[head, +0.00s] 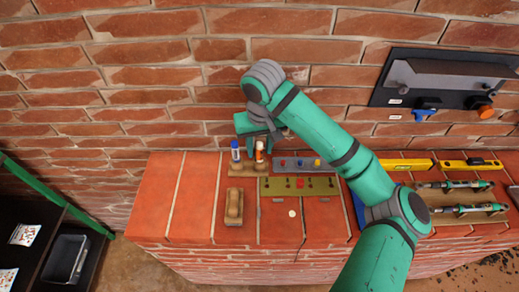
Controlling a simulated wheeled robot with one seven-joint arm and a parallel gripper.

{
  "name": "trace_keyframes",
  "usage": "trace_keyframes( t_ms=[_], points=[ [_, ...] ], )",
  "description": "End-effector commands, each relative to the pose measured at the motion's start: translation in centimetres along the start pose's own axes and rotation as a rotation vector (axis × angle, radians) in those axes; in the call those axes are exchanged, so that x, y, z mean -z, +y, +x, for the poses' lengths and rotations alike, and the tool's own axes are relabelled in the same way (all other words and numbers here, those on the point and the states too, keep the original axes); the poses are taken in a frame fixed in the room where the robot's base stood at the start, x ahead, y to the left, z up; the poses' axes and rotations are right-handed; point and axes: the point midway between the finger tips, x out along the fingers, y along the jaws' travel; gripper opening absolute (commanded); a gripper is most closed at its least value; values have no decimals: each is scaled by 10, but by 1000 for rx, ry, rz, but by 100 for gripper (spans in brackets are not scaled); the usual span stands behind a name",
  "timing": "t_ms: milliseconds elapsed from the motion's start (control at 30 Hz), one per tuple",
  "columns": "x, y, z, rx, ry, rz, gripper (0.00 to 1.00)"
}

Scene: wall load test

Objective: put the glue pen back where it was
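Two small upright pen-like items stand side by side at the wooden block (240,171) near the back of the brick ledge. One is white with a blue cap (235,150); the other is white and orange (259,152). I cannot tell from their labels which is the glue pen. My gripper (262,143) is at the end of the green arm, just above and behind these two items, close to the orange one. Its fingers are small and mostly hidden, so I cannot tell whether it is open or touches either item.
A wooden block (233,207) lies in front. A grey strip (297,165) and an olive strip (290,187) with coloured knobs lie to the right. Yellow levels (405,165) and a rack (470,208) are further right. A dark wall panel (440,78) hangs above. The ledge's left end is clear.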

Motion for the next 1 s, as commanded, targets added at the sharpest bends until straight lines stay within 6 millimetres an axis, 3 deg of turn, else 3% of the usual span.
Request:
trace_keyframes(
  t_ms=[300, 500, 700, 1000],
  points=[
    [1, 1, -62, -5, 3, -1, 34],
    [0, 0, -91, -2, 2, -1, 34],
    [0, 0, -104, 0, 0, 0, 34],
    [0, 0, -105, 0, 1, 0, 34]
  ],
)
